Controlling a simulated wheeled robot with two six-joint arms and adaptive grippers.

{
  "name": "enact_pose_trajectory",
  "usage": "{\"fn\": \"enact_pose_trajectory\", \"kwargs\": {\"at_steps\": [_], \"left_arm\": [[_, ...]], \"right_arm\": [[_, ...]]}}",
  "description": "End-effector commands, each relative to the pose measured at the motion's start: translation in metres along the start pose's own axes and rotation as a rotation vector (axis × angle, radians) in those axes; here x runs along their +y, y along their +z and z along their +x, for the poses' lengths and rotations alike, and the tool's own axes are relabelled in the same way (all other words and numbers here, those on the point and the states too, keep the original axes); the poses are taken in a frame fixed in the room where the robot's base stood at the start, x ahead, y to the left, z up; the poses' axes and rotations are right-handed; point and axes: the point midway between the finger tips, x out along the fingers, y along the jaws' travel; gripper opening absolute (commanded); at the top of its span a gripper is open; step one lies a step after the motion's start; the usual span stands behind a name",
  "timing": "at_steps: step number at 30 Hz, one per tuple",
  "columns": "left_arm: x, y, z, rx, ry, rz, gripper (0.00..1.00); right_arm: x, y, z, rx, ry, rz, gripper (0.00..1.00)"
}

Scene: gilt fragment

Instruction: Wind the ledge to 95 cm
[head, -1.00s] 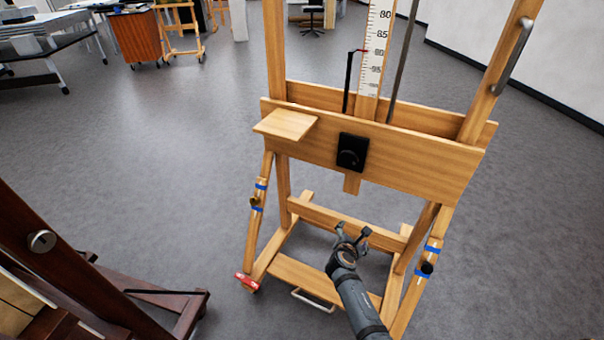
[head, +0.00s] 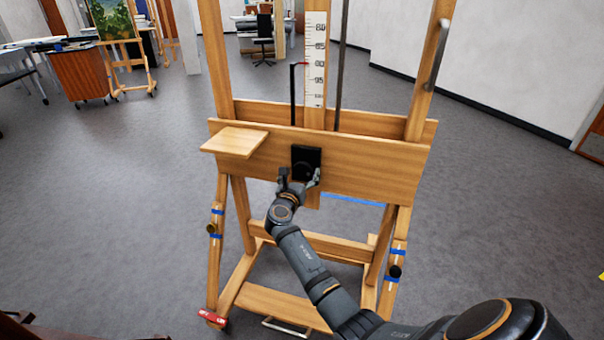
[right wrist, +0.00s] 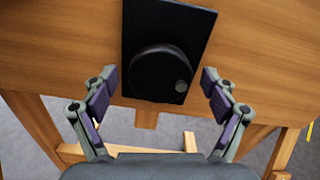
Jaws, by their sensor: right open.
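The wooden easel (head: 380,165) stands before me, with a flat ledge board across it and a small side shelf (head: 235,141) at its left. A black plate (head: 311,153) on the board carries a round black crank; the right wrist view shows the crank disc (right wrist: 155,72) with a small knob (right wrist: 181,86) at its lower right. The white scale (head: 315,62) rises behind; the red pointer tip (head: 304,63) sits near the 90 mark. My right gripper (head: 300,179) is open just before the crank, its fingers either side, apparently not touching. My left gripper is out of view.
A grey handle (head: 440,55) is on the easel's right upright. A red tag (head: 212,317) is at the lower left foot.

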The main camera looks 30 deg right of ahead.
Motion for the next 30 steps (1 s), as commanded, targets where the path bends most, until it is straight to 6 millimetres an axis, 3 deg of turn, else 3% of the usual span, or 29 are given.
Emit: {"fn": "enact_pose_trajectory", "kwargs": {"at_steps": [4, 12, 24, 30], "left_arm": [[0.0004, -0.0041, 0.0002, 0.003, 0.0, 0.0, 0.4], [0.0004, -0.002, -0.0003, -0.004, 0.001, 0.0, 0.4], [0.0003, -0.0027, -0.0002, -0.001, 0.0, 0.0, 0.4], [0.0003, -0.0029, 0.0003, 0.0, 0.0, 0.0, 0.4]], "right_arm": [[-0.0001, -0.0001, 0.013, -0.001, 0.0, 0.0, 0.86], [0.0, -0.0003, 0.0147, 0.001, 0.001, 0.0, 0.86], [0.0001, -0.0004, 0.0144, 0.001, 0.001, 0.0, 0.33], [0.0002, -0.0007, 0.0143, 0.001, 0.001, 0.011, 0.31]]}}
